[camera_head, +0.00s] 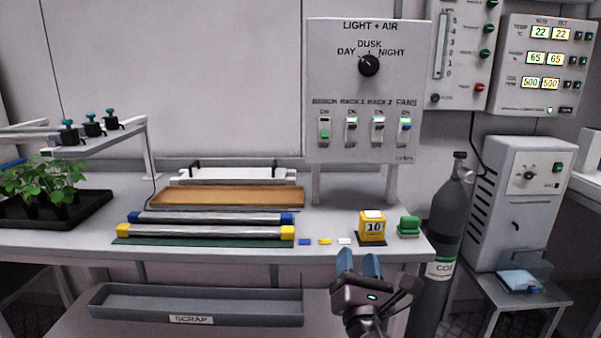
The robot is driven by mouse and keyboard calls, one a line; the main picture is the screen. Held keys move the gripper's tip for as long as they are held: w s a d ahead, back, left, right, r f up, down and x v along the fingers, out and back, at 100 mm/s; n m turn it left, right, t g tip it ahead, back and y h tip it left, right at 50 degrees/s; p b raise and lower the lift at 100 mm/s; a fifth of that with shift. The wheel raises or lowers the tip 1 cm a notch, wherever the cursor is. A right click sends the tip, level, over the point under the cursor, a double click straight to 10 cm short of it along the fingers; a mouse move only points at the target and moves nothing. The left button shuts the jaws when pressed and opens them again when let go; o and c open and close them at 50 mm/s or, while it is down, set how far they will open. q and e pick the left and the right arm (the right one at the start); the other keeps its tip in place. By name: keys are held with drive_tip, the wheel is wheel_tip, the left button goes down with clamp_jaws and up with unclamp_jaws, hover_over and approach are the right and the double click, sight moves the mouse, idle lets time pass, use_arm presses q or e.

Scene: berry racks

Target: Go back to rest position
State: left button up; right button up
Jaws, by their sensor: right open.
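My right gripper (358,265) is in front of the bench's front edge, at the lower middle right of the head view. Its two blue fingertips are apart, with nothing between them. It sits just below the yellow block marked 10 (372,229) in the picture, and I see no contact with it. My left gripper is not in the head view.
The bench (60,240) carries a plant tray (90,205), tubes with blue and yellow ends, an orange tray (228,196) and a green stamp-like item (408,226). Below is a grey SCRAP trough (245,308). A CO2 cylinder (447,215) stands right of my gripper.

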drive_tip(key=s+d+f+m+g, duration=0.5)
drive_tip(key=s+d+f+m, duration=0.2)
drive_tip(key=s+f+m, duration=0.45)
drive_tip(key=s+d+f+m+g, duration=0.55)
drive_tip(key=s+f+m, duration=0.25)
drive_tip(key=s+f, duration=0.7)
drive_tip(key=s+d+f+m+g, duration=0.1)
drive_tip(key=s+d+m, duration=0.1)
drive_tip(key=s+m, duration=0.4)
drive_tip(key=s+d+f+m+g, duration=0.1)
drive_tip(key=s+d+m, duration=0.15)
drive_tip(key=s, duration=0.65)
use_arm(q)
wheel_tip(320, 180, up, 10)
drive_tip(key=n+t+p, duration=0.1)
drive_tip(key=p, duration=1.2)
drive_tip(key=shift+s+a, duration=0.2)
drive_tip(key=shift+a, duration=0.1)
use_arm(e)
wheel_tip(320, 180, up, 10)
drive_tip(key=m+t, duration=0.1)
drive_tip(key=shift+w+m, duration=0.3)
drive_tip(key=shift+w, duration=0.05)
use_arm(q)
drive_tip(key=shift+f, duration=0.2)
use_arm(e)
drive_tip(key=shift+f, duration=0.2)
